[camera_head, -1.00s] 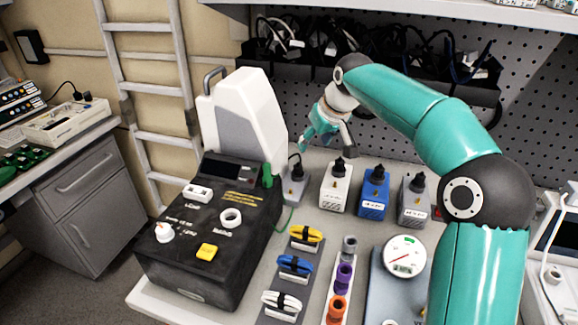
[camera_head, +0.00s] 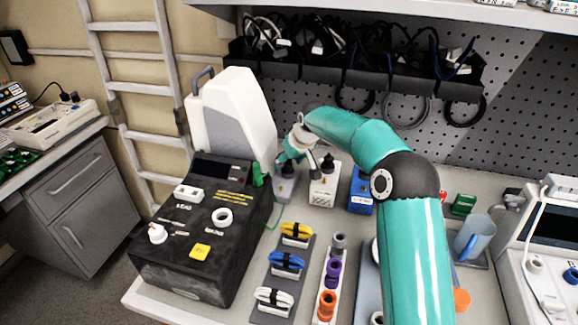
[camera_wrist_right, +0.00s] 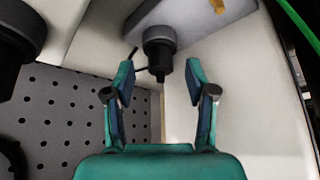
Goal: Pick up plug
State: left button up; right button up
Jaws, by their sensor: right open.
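My right gripper (camera_head: 297,160) is open and hangs low over the leftmost grey box (camera_head: 284,188), beside the white machine. In the right wrist view, a black plug (camera_wrist_right: 158,48) with a cable stands up from that box. It lies just ahead of the gap between my open fingertips (camera_wrist_right: 160,75), roughly centred, and neither finger clearly touches it. In the head view the gripper mostly hides this plug. Another black plug (camera_head: 328,163) stands on a white box (camera_head: 323,190) to the right. My left gripper is not in view.
A blue box (camera_head: 360,198) stands further right, partly behind my right arm. A black tester (camera_head: 180,262) and a tall white machine (camera_head: 228,115) stand to the left. Coiled leads (camera_head: 286,262) lie in front. A pegboard (camera_head: 440,140) with cable bins rises behind.

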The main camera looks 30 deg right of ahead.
jog(key=shift+w+f, duration=0.35)
jog(key=shift+f, duration=0.2)
grip_shut()
jog(key=shift+r, duration=0.2)
